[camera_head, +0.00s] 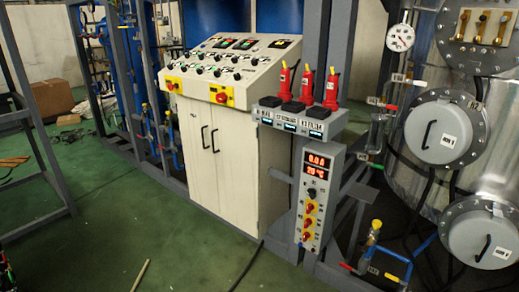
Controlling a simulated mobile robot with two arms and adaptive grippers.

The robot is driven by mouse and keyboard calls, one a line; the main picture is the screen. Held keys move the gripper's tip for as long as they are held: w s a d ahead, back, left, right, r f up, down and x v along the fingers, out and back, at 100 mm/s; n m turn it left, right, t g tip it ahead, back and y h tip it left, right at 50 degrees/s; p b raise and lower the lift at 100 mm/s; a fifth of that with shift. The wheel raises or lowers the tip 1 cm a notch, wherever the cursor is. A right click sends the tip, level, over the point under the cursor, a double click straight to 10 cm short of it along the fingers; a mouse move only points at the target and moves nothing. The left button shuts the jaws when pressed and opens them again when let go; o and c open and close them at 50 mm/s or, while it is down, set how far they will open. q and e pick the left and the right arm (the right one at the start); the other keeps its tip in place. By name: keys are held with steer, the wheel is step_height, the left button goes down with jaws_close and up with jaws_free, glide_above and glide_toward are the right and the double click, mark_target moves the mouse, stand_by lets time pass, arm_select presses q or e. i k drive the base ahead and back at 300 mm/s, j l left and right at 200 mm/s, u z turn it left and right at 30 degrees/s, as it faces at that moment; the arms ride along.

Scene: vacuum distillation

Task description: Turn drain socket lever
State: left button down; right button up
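At the lower right, low pipework holds a brass-coloured valve fitting (374,232) with a blue pipe. A small red lever (348,267) sits low on the left of it, and a yellow lever (391,278) sits low on the right. Small white labels there are too small to read, so I cannot tell which one is the drain socket lever. Neither of my grippers can be made out in this view, and nothing is seen touching these levers.
A white control cabinet (215,165) stands in the centre. A grey panel with red displays (318,200) and several red-handled devices (306,85) stand right of it. A large metal vessel with round hatches (445,132) fills the right. Green floor (130,220) is mostly clear at front left.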

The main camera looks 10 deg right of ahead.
mark_target(365, 249)
steer(key=z, duration=1.25)
